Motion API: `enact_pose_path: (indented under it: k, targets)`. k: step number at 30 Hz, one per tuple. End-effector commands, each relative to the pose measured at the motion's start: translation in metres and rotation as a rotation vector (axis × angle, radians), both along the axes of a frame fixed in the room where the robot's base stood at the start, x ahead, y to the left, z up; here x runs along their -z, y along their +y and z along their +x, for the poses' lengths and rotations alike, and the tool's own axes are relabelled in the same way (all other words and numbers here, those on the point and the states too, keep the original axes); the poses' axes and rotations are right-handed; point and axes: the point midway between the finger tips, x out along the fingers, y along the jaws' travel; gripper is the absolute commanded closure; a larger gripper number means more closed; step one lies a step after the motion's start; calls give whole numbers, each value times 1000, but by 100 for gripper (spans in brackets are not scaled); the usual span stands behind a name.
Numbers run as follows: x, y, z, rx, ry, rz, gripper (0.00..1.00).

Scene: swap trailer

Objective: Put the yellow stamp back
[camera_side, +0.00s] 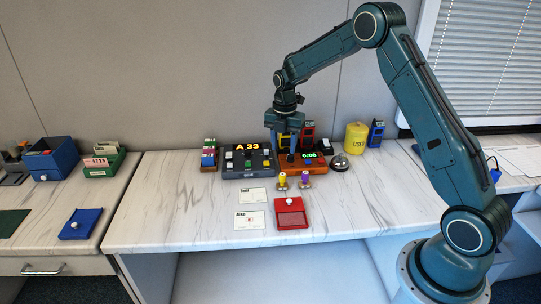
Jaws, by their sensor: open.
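The yellow stamp (282,180) stands upright on the white marbled table, in front of an orange-brown stand (303,166) with a lit green display. A purple-topped stamp (305,180) stands just to its right, also in front of the stand. My gripper (289,152) points down over the left part of the stand, behind and above the yellow stamp and apart from it. It is open and seems empty. The gripper hides part of the stand and the things behind it.
A red pad (291,214) and two white cards (251,195) lie in front. A dark console (248,163) reading A 33 is at left. A silver bell (340,162) and a yellow can (356,138) are at right. The table's front left is clear.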

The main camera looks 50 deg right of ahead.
Motion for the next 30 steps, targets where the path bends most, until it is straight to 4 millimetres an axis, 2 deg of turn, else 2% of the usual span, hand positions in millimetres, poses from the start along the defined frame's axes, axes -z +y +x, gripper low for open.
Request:
enact_pose_path:
  k: [19, 23, 30]
  targets:
    - [-5, 1, -1, 12, -6, -1, 56]
    - [-18, 7, -4, 54, -18, -5, 56]
    - [-67, 27, -24, 239, -70, -9, 56]
